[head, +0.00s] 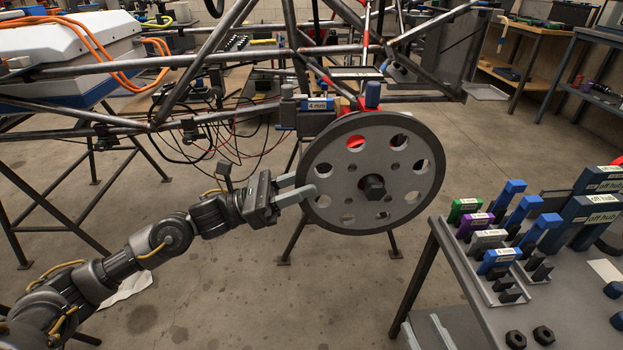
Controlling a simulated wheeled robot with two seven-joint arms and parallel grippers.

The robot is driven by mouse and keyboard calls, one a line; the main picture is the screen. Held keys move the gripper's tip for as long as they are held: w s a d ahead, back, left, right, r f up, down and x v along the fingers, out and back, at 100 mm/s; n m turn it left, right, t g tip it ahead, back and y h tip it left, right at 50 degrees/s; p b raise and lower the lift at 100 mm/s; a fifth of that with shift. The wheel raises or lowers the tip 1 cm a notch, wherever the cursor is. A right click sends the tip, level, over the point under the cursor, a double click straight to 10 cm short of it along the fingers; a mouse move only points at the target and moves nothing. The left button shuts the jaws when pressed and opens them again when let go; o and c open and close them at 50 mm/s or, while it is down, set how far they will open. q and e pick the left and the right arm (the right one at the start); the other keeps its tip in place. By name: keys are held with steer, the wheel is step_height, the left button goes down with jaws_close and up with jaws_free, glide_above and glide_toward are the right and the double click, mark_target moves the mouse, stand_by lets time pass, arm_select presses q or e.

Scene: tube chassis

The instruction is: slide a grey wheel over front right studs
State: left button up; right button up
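The grey wheel (335,160) is a large upright disc with a dark rim and a ring of round holes, at the right end of the tube chassis (330,75). A dark hexagonal piece (375,187) sticks out at its centre. Red parts show through some of the holes; I cannot make out the studs or whether the wheel sits on them. My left gripper (299,190) is at the wheel's left edge, with one finger over the front face and the other passing behind the rim, so it looks shut on the rim. My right gripper is not in view.
A grey bench (460,270) at the right holds several labelled blocks and blue-handled tools (545,232). Dark hex nuts (543,335) lie near its front edge. Open floor lies below the wheel.

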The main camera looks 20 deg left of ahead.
arm_select(q)
steer(key=v, duration=0.8)
steer(key=shift+a, duration=0.1)
steer(key=shift+c, duration=0.3)
